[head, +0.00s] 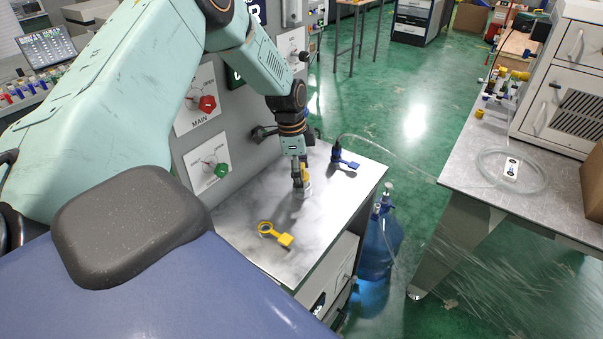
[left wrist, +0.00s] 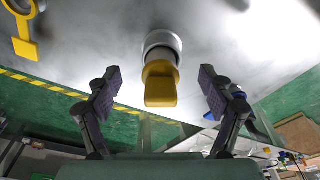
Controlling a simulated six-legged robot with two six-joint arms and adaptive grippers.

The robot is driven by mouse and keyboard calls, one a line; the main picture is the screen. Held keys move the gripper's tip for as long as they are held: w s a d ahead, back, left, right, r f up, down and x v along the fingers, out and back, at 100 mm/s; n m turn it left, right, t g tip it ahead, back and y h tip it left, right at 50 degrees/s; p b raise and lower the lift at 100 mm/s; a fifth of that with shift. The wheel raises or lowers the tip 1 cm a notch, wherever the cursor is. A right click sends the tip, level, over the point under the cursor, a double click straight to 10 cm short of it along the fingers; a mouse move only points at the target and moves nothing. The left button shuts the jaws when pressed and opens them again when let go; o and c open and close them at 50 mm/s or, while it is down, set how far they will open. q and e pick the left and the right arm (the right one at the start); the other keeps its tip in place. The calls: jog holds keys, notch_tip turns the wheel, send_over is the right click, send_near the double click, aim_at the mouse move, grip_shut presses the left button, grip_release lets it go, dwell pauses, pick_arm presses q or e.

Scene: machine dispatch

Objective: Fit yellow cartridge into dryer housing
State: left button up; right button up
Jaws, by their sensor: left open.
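The yellow cartridge (left wrist: 161,88) shows in the left wrist view as a yellow block with a flat grip, at the mouth of a round grey-white housing (left wrist: 160,39). How deep it sits cannot be told. In the head view the yellow cartridge (head: 306,173) and the housing (head: 304,193) are small and partly hidden by my left gripper (head: 299,182), which points down over the bench. In the left wrist view my left gripper (left wrist: 158,84) is open, one finger on each side of the cartridge, with gaps between. My right gripper is not in view.
A yellow ring with a tag (head: 285,239) lies on the steel bench (head: 240,221); a blue tagged fitting (head: 337,154) stands near its back edge. A panel with a red knob (head: 207,103) and green knob (head: 221,170) borders the left. A blue bottle (head: 378,247) stands right of the bench.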

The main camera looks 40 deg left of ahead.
aim_at(302, 165)
pick_arm(q)
jog(key=shift+w+r+p, duration=0.15)
jog(key=shift+r+p, duration=0.85)
jog(key=shift+r, duration=0.15)
jog(key=shift+r+p, duration=0.6)
jog(key=shift+r, duration=0.05)
jog(key=shift+r+p, duration=0.6)
jog(key=shift+r, duration=0.15)
jog(key=shift+r+p, duration=0.4)
jog(key=shift+r, duration=0.05)
jog(key=shift+f, duration=0.1)
